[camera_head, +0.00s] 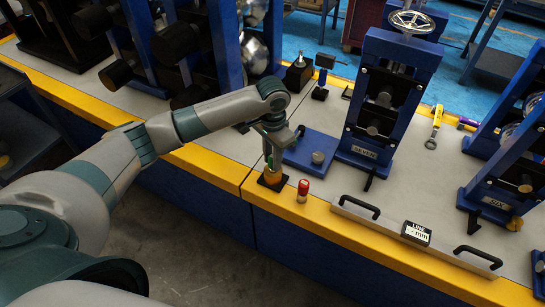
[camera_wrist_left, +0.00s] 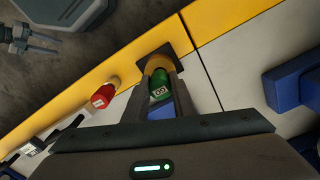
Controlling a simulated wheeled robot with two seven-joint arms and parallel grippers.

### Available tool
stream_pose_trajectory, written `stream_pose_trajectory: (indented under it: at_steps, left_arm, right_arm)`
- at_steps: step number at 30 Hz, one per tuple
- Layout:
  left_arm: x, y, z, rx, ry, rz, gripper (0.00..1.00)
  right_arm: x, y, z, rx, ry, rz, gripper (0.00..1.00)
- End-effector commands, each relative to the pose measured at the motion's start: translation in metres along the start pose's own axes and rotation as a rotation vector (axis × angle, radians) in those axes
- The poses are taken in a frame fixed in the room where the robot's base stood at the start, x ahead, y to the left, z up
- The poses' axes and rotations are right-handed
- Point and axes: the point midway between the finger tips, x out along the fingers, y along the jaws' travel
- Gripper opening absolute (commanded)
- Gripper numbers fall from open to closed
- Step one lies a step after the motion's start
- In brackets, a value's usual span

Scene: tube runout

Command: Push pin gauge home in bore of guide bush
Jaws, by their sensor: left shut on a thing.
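My left gripper (camera_head: 268,158) points down over the brass-coloured guide bush (camera_head: 271,177) at the bench's front edge. It is shut on the green pin gauge (camera_wrist_left: 160,88), whose labelled end faces the camera between the fingers in the left wrist view. The bush (camera_wrist_left: 157,64) shows just beyond the green gauge, on a black square base (camera_wrist_left: 172,50). The gauge lines up closely with the bush, but the bore and the pin's depth are hidden. A red gauge (camera_head: 302,188) stands apart, right of the bush. My right gripper (camera_wrist_left: 36,43) appears open and empty over the floor in the left wrist view.
A blue plate (camera_head: 312,150) and a blue-framed stand (camera_head: 385,95) are behind the bush. A long bar with black handles (camera_head: 415,232) and a small display block (camera_head: 416,232) lie to the right. Bare grey bench top (camera_head: 345,180) lies between.

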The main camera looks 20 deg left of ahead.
Motion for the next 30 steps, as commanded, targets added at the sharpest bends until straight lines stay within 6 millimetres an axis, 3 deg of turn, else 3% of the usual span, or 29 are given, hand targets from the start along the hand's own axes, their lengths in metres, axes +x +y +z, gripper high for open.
stream_pose_trajectory:
  at_steps: [24, 25, 27, 30]
  left_arm:
    - [0.017, 0.000, 0.000, -0.001, 0.001, 0.000, 0.00]
    - [0.017, 0.000, 0.000, -0.001, 0.001, 0.000, 0.26]
    - [0.016, 0.000, 0.000, -0.001, 0.001, -0.001, 0.43]
    - [0.017, 0.000, 0.000, -0.001, 0.000, -0.001, 0.46]
  right_arm:
    - [0.002, 0.000, 0.002, 0.000, 0.000, 0.000, 0.42]
    - [0.002, 0.000, 0.002, 0.000, 0.000, 0.000, 0.42]
    - [0.002, 0.000, 0.002, 0.000, 0.000, 0.000, 0.42]
    - [0.002, 0.000, 0.002, 0.000, 0.000, 0.000, 0.42]
